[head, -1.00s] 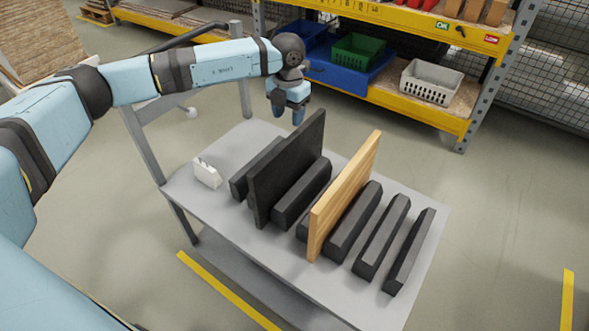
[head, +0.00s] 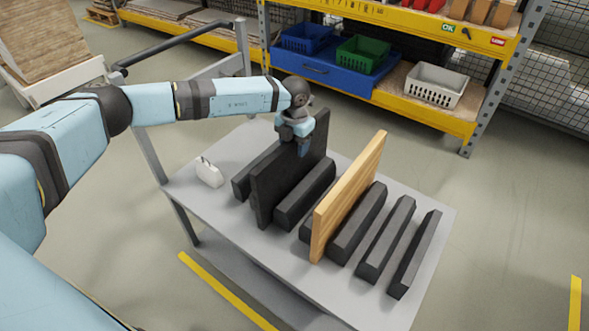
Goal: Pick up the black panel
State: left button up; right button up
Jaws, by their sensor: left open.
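The black panel (head: 275,182) stands upright on edge between dark rack blocks on the grey cart (head: 226,212). My left gripper (head: 303,150) is open and points down at the top edge of the panel, near its far end. The fingers overlap the panel's far upper corner in the picture; I cannot tell whether they straddle it or touch it. My right gripper is not in view.
A light wooden panel (head: 347,198) stands upright to the right, among several dark blocks (head: 385,240). A small white object (head: 209,172) sits at the cart's left. Yellow shelving (head: 420,112) with bins stands behind.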

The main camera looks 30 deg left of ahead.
pick_arm(q)
grip_shut()
jog(key=shift+r, duration=0.15)
dwell(1.2)
